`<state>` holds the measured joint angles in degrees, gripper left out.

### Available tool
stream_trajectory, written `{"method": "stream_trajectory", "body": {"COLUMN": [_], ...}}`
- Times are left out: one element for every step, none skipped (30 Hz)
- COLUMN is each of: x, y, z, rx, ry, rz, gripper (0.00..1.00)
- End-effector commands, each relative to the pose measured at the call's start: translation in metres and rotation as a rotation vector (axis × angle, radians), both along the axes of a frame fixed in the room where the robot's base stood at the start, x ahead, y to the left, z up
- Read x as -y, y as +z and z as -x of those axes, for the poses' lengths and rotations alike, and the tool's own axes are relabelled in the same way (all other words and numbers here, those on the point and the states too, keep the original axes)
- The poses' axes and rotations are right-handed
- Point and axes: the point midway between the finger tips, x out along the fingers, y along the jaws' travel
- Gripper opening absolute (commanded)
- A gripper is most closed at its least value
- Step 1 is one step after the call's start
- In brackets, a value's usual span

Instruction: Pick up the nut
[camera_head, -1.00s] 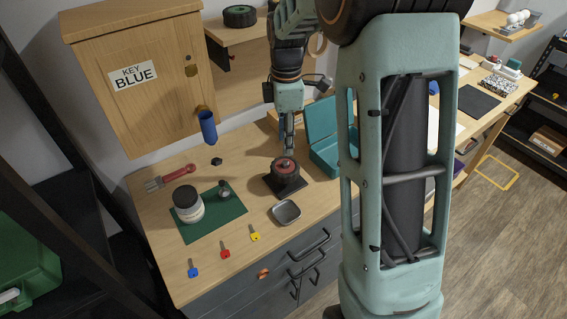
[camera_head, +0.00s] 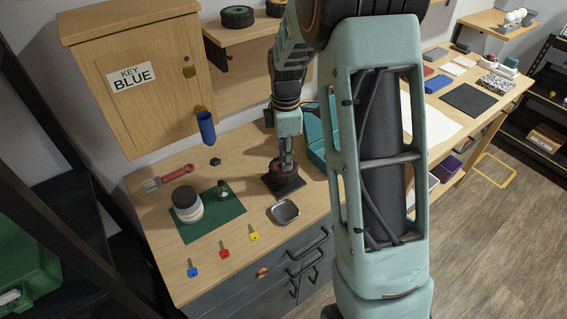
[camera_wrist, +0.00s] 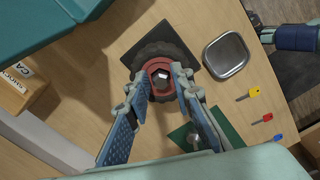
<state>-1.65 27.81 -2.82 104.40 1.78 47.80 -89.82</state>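A black-tyred wheel with a red hub (camera_wrist: 158,60) lies flat on a dark square base (camera_head: 285,186) on the wooden bench. A small pale hexagonal piece that looks like the nut (camera_wrist: 161,75) sits at the hub's centre. My gripper (camera_wrist: 159,74) is over the wheel, its two fingers apart on either side of the nut. No contact with the nut can be made out. In the head view my gripper (camera_head: 287,160) is down at the wheel and hides most of it and the nut.
A metal tray (camera_head: 285,212) lies in front of the wheel. A teal open box (camera_head: 318,145) stands close to its right. A jar (camera_head: 187,204) stands on a green mat (camera_head: 222,220), with several coloured keys along the front edge. A key cabinet (camera_head: 140,80) hangs behind.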

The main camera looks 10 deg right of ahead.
Motion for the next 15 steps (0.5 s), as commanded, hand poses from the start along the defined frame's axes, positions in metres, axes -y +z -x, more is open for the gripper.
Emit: {"method": "stream_trajectory", "body": {"x": [0.0, -0.0001, -0.0001, -0.0001, -0.0001, -0.0001, -0.0001, -0.0001, -0.0001, -0.0001, -0.0001, -0.0001, -0.0001, -0.0001, -0.0001], "y": [0.0002, 0.0002, 0.0002, 0.0002, 0.0002, 0.0003, 0.0003, 0.0003, 0.0003, 0.0003, 0.0003, 0.0006, 0.001, 0.0016, 0.0029], "z": [-0.0001, 0.0, -0.0001, -0.0001, 0.0, 0.0, -0.0001, -0.0001, -0.0001, -0.0001, -0.0001, -0.0001, -0.0001, -0.0001, -0.0001], "rx": [0.0, 0.0, 0.0, 0.0, 0.0, 0.0, 0.0, 0.0, 0.0, 0.0, 0.0, 0.0, 0.0, 0.0, 0.0], "ry": [0.0, 0.0, 0.0, 0.0, 0.0, 0.0, 0.0, 0.0, 0.0, 0.0, 0.0, 0.0, 0.0, 0.0, 0.0], "rz": [0.0, 0.0, 0.0, 0.0, 0.0, 0.0, 0.0, 0.0, 0.0, 0.0, 0.0, 0.0, 0.0, 0.0, 0.0], "gripper": [0.14, 0.11, 0.06, 0.04, 0.04, 0.04, 0.04, 0.04, 0.04, 0.04, 0.04, 0.04, 0.04, 0.04, 0.04]}}
